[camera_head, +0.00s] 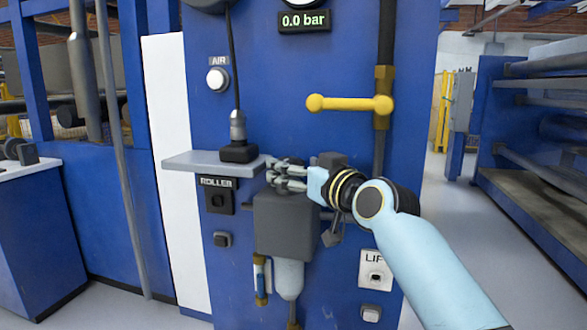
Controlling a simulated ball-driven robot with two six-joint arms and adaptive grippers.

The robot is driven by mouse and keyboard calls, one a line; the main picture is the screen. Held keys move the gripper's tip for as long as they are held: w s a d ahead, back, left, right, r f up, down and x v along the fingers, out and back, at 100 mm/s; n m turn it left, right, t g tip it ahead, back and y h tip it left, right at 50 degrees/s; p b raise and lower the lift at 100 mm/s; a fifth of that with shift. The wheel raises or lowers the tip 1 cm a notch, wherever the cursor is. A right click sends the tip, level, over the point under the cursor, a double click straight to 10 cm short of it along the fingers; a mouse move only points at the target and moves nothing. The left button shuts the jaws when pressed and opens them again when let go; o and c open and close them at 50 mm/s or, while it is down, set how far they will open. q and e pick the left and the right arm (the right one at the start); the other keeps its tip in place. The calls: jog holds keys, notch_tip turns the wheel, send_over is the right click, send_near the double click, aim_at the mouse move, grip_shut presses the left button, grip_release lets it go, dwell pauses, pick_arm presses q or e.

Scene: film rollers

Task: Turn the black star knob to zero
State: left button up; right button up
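I cannot make out a black star knob; the spot above the grey box (285,225) on the blue panel is partly covered by my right gripper (274,174). This gripper comes in from the right, with its silver fingers pointing left just above the box and beside the shelf's right end. Whether the fingers are apart or closed on something is unclear. The display (304,21) at the top reads 0.0 bar. My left gripper is not in view.
A yellow lever (349,103) sticks out left from a dark pipe above my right wrist. A grey shelf (190,163) holds a black-based tool (238,150) on a cable. AIR (217,79), ROLLER (218,200) and LIFT (375,277) controls are nearby. Floor is open at right.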

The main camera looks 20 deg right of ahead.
jog(key=shift+w+a, duration=0.15)
jog(key=shift+w, duration=0.5)
jog(key=c, duration=1.2)
jog(key=b, duration=0.1)
jog(key=n+y+b, duration=0.1)
jog(key=b, duration=0.1)
jog(key=shift+f+y, duration=0.25)
jog(key=shift+y, duration=0.05)
jog(key=shift+r+n+g+y+b, duration=0.15)
jog(key=shift+n+g+y+b, duration=0.15)
jog(key=shift+g+y+b, duration=0.1)
jog(key=shift+r, duration=0.1)
jog(key=o, duration=1.2)
